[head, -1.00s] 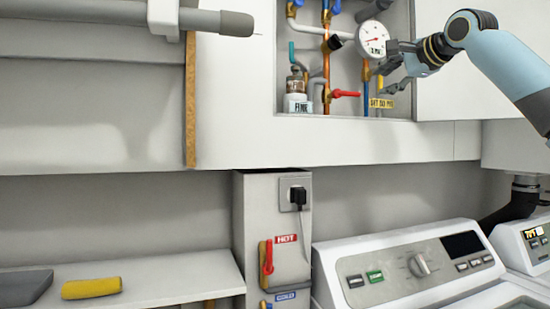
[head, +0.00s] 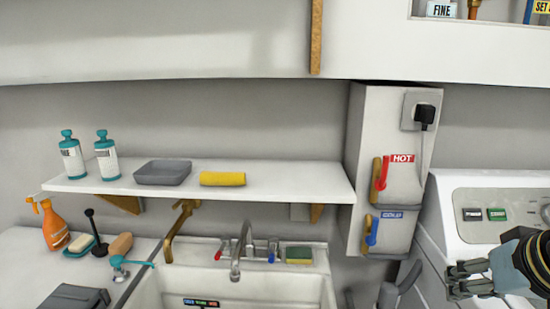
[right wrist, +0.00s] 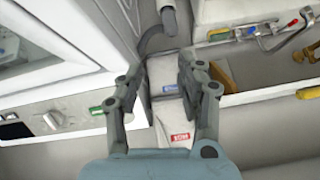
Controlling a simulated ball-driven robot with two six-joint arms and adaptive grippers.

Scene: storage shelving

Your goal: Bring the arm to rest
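My right gripper (head: 457,281) is at the lower right of the head view, in front of the white washing machine (head: 465,190). In the right wrist view my right gripper (right wrist: 160,70) shows its two fingers apart with nothing between them. Beyond the fingers is the grey-white valve box (head: 354,150), with a red HOT lever (head: 381,172) and a blue COLD lever (head: 372,230). The fingers appear apart from the box. My left gripper is not in view.
A white shelf (head: 290,180) holds a grey tray (head: 163,172), a yellow roll (head: 222,179) and two bottles. Below it is a sink (head: 250,290) with a faucet (head: 242,250). A black plug (head: 424,115) sits in the box's socket. An orange spray bottle (head: 54,226) stands left.

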